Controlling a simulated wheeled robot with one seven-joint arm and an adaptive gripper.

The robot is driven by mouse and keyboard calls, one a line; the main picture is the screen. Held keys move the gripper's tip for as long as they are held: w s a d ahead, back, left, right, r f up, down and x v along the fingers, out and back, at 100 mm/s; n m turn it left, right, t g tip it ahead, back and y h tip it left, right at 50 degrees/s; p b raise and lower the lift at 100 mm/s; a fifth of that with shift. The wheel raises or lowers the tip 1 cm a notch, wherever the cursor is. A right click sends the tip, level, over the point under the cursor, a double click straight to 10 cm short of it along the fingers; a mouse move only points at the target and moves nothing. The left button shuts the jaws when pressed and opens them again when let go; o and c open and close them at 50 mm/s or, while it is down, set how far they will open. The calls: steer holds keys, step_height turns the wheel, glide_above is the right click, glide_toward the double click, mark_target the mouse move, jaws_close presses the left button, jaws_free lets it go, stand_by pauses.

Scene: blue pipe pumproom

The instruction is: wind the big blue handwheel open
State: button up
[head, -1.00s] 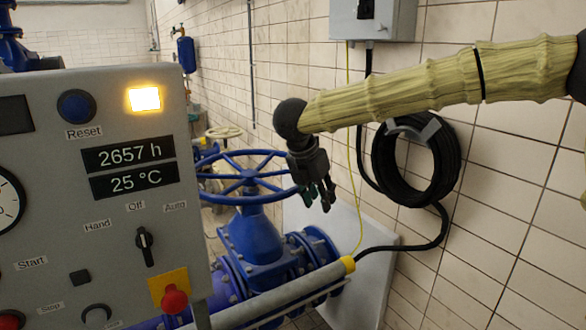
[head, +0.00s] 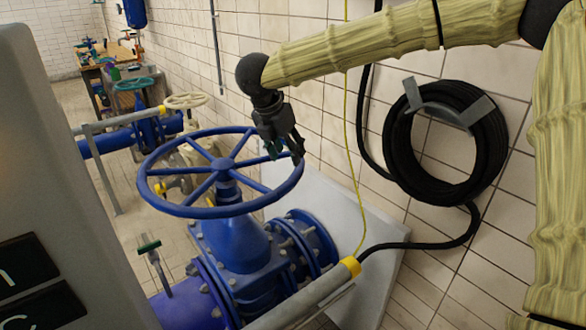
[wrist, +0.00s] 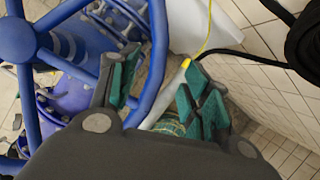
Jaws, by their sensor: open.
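The big blue handwheel (head: 222,163) sits level on top of a blue gate valve (head: 240,245) in the head view. My gripper (head: 286,151) points down at the right far part of its rim. In the wrist view the wheel's hub and spokes (wrist: 18,42) fill the left side. There my gripper (wrist: 162,82) is open, with a green-padded finger on each side of the picture's middle. The blue rim passes through the gap between them, close to the left finger. I cannot tell whether the rim is deep between the fingers or touching one.
A grey control panel (head: 45,200) stands close at the left. A black hose coil (head: 445,145) hangs on the tiled wall at the right. A grey pipe with a yellow collar (head: 350,268) runs in front of the valve. A smaller cream handwheel (head: 186,100) stands behind.

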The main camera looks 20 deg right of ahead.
mark_target(294, 172)
steer(key=x, duration=0.4)
steer(key=p+x, duration=0.1)
steer(key=x, duration=0.1)
steer(key=shift+w+f, duration=0.2)
steer(key=shift+w, duration=0.2)
steer(key=shift+s+d+f, duration=0.1)
steer(key=shift+d+f, duration=0.25)
steer(key=shift+f, duration=0.3)
steer(key=shift+w+d+f, duration=0.2)
steer(key=shift+w+f, duration=0.1)
steer(key=shift+f, duration=0.3)
steer(key=shift+s, duration=0.15)
steer(key=shift+a, duration=0.1)
steer(key=c, duration=0.8)
jaws_close()
